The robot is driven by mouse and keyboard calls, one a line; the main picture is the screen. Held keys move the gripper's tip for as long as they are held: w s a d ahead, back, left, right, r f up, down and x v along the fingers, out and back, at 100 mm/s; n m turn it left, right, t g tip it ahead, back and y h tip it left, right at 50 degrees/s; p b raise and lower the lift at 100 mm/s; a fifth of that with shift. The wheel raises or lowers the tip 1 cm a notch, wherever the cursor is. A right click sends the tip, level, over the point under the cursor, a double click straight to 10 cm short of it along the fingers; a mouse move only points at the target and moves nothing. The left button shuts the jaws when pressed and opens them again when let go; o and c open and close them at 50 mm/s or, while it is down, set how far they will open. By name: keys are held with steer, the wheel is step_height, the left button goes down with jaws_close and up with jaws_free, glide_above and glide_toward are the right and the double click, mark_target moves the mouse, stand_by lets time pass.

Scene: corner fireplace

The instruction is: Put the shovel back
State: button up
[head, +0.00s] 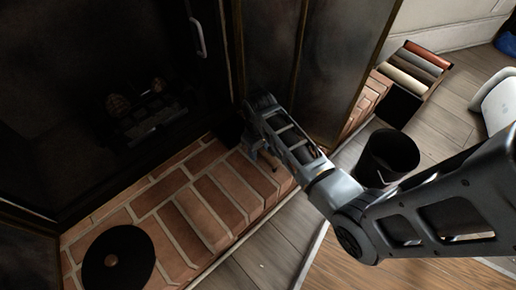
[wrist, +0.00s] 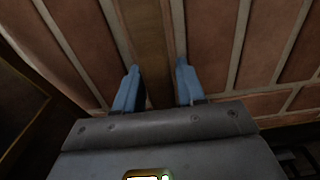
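My gripper (head: 262,152) is low over the brick hearth in the head view, in front of the dark fireplace panels. In the wrist view its two blue fingers (wrist: 157,68) stand apart, pointing at the bricks. A brown strip (wrist: 146,35) runs between and beyond the fingers. I cannot tell whether it is a handle or part of the hearth, and I see no clear contact with it. No shovel can be made out for certain. A dark shape (head: 228,128) lies just left of my gripper, too dim to identify.
A round black object with a copper knob (head: 112,260) stands on the hearth (head: 205,205) at the lower left. A black bucket (head: 388,158) stands on the wooden floor to the right. A rack of coloured rolls (head: 415,68) is behind it. The fireplace (head: 140,105) is dark inside.

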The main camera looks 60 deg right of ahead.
steer(key=o, duration=0.3)
step_height(320, 180, up, 12)
steer(key=p, duration=0.5)
steer(key=shift+s+r, duration=0.1)
steer(key=shift+r, duration=0.05)
